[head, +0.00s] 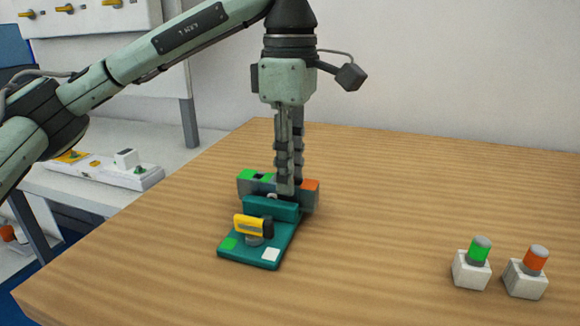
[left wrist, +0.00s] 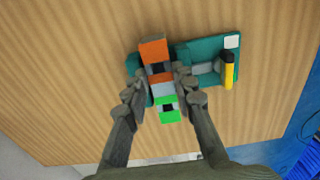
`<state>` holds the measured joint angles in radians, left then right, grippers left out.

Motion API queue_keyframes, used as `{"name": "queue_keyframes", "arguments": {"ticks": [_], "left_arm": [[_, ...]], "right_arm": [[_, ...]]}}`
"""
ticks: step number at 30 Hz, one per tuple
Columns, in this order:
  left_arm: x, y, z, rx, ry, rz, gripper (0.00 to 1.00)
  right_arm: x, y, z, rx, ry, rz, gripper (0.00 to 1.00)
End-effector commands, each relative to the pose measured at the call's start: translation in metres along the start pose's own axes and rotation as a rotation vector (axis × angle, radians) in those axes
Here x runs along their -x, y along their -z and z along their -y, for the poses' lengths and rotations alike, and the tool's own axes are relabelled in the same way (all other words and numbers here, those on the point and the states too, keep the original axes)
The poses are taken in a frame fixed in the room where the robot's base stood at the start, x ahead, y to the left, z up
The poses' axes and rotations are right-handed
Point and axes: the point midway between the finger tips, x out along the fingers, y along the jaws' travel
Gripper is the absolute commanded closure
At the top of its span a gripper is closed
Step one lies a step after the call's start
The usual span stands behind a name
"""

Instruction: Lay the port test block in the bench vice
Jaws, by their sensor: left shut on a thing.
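The port test block (head: 310,185) is grey with green and orange end parts. My left gripper (head: 285,190) points straight down and is shut on its middle. In the left wrist view the block (left wrist: 153,50) lies between the two fingers (left wrist: 163,85), orange end away from the camera's lower edge, green end nearer. The teal bench vice (head: 255,250) has a yellow-and-black handle (head: 250,225) on its near side. The block is at the vice's far end, behind the front jaw (head: 270,208). Whether it rests between the jaws or hovers above is hidden. My right gripper is not in view.
Two white blocks, one with a green cap (head: 471,268) and one with an orange cap (head: 526,277), stand at the right of the wooden table (head: 400,210). The table around the vice is clear. A white bench (head: 190,160) with a white strip device (head: 120,172) is beyond the left edge.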

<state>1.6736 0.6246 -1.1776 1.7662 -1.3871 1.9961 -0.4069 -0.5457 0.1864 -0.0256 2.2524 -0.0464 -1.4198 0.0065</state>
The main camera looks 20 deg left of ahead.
Motion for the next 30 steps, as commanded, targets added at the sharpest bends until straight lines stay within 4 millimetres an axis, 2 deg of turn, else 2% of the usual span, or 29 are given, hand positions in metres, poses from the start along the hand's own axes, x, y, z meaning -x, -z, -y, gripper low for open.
{"name": "queue_keyframes", "arguments": {"ticks": [14, 15, 20, 30], "left_arm": [[-0.0038, -0.0001, 0.0, 0.0, -0.001, 0.0, 1.0], [-0.0035, -0.0001, 0.0, 0.0, -0.001, 0.0, 0.72], [-0.0034, -0.0001, 0.0, 0.0, 0.0, 0.0, 0.52], [-0.0021, -0.0001, -0.0001, 0.0, 0.0, 0.0, 0.5]], "right_arm": [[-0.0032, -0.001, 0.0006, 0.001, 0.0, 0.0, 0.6], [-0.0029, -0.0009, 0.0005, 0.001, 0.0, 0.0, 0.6], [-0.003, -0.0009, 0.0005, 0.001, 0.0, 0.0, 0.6], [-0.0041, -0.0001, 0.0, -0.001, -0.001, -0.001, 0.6]]}}
